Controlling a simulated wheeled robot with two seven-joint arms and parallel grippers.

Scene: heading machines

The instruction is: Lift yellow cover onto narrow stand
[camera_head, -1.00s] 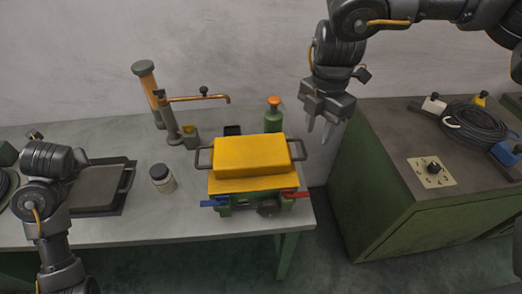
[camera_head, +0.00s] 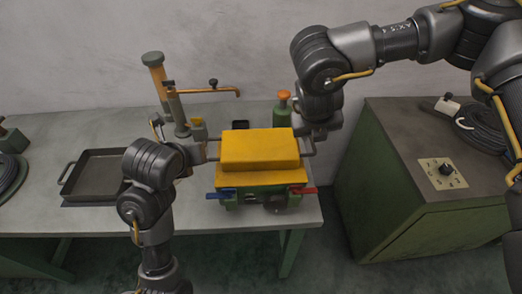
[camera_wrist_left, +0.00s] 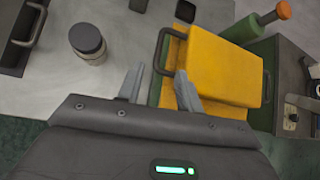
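The yellow cover (camera_head: 260,150) sits level on a green machine (camera_head: 262,198) on the table. It has a grey bar handle at each end; the left handle (camera_wrist_left: 163,50) shows in the left wrist view, as does the cover (camera_wrist_left: 224,68). My left gripper (camera_wrist_left: 158,76) is open, its fingers on either side of the line of the left handle's near end. Contact is not clear. In the head view it is mostly hidden behind its wrist. My right gripper (camera_head: 314,133) is at the right handle (camera_head: 309,148); its fingers are hidden. I cannot tell which thing is the narrow stand.
A dark tray (camera_head: 72,178) lies on the table at left. A jar (camera_wrist_left: 87,40) stands left of my left gripper. A green cabinet (camera_head: 390,190) is at right.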

